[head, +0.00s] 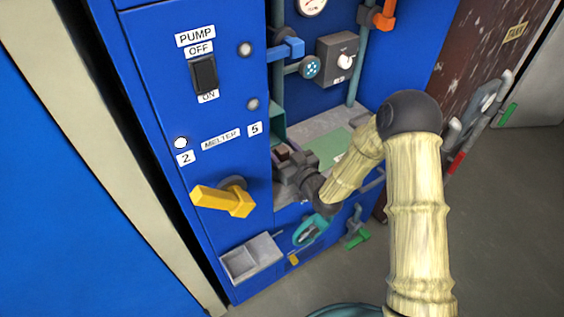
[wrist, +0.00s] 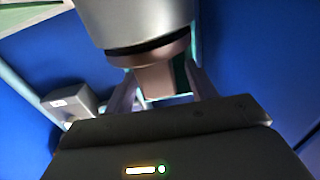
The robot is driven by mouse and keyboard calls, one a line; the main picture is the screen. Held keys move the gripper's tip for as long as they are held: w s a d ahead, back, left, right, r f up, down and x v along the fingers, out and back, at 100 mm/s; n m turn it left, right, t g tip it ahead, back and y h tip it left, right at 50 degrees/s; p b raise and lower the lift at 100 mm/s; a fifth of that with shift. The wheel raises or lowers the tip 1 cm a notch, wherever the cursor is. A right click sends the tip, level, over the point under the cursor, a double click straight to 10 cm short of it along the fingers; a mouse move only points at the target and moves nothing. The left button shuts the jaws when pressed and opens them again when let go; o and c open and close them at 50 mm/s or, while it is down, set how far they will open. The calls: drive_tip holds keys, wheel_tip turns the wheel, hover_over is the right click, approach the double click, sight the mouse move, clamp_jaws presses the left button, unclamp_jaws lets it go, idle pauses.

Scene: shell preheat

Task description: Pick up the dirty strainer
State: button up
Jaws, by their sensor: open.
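My gripper (head: 288,163) reaches into the recess of the blue machine in the head view. In the wrist view my gripper (wrist: 162,82) is open, with one finger on each side of a brownish-grey block-like tab (wrist: 165,80). The tab hangs under a silver cylinder (wrist: 137,22) with a dark band. The tab looks like the dirty strainer's handle, but I cannot be sure. I cannot tell whether the fingers touch it. In the head view a small brownish piece (head: 282,154) shows by the fingertips; most of the strainer is hidden.
The blue machine's front panel carries a pump switch (head: 204,75) and a yellow lever (head: 223,198). A small grey two-part tray (head: 250,258) sticks out below. A grey shelf with a green mat (head: 330,147) lies behind my gripper. A grey box (wrist: 70,103) is at left in the wrist view.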

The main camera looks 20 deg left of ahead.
idle(0.4)
clamp_jaws()
drive_tip(key=shift+r, duration=0.1)
wheel_tip(320, 180, up, 10)
drive_tip(key=shift+f+p, duration=0.1)
drive_tip(key=shift+p, duration=0.35)
idle(0.5)
